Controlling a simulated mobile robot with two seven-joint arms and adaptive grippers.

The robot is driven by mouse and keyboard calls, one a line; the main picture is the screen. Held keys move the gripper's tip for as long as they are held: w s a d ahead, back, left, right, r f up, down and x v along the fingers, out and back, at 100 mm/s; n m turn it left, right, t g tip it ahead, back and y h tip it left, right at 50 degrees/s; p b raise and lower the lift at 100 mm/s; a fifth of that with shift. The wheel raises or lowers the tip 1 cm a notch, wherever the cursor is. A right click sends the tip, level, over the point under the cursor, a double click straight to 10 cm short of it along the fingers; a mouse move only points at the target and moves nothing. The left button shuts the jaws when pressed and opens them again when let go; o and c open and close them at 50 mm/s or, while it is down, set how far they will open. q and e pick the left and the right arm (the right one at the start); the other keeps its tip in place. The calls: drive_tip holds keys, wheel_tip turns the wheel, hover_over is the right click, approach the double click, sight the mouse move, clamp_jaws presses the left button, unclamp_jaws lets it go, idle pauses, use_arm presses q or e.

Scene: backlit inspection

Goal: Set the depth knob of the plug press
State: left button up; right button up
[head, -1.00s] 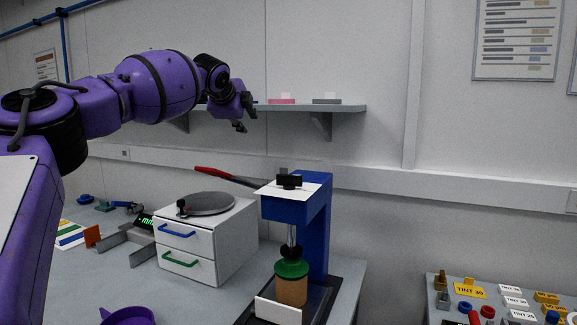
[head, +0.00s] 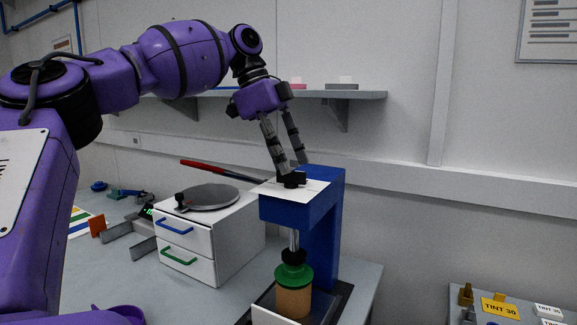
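The plug press (head: 322,215) is a blue frame on a dark base on the bench. On its top lies a white plate (head: 318,190) with the black depth knob (head: 293,181). Under its head, a plunger stands above a tan plug (head: 293,300) with a green cap (head: 293,276). My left gripper (head: 292,168) points down just above the knob, its two fingers apart and nothing seen between them. One fingertip overlaps the knob's upper edge in the picture; I cannot tell whether it touches. The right gripper is not in view.
A white drawer box (head: 218,258) with a grey round plate (head: 208,197) stands left of the press. A red-handled bar (head: 222,170) reaches behind it towards the press. A wall shelf (head: 365,95) is behind the gripper. A side table with tint blocks (head: 500,307) is at lower right.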

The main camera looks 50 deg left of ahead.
use_arm(q)
drive_tip(key=shift+w+d+f, duration=0.15)
drive_tip(key=shift+d+f, duration=0.05)
drive_tip(key=shift+f, duration=0.3)
drive_tip(key=shift+d+f, duration=0.1)
drive_tip(key=shift+f, duration=0.25)
clamp_jaws()
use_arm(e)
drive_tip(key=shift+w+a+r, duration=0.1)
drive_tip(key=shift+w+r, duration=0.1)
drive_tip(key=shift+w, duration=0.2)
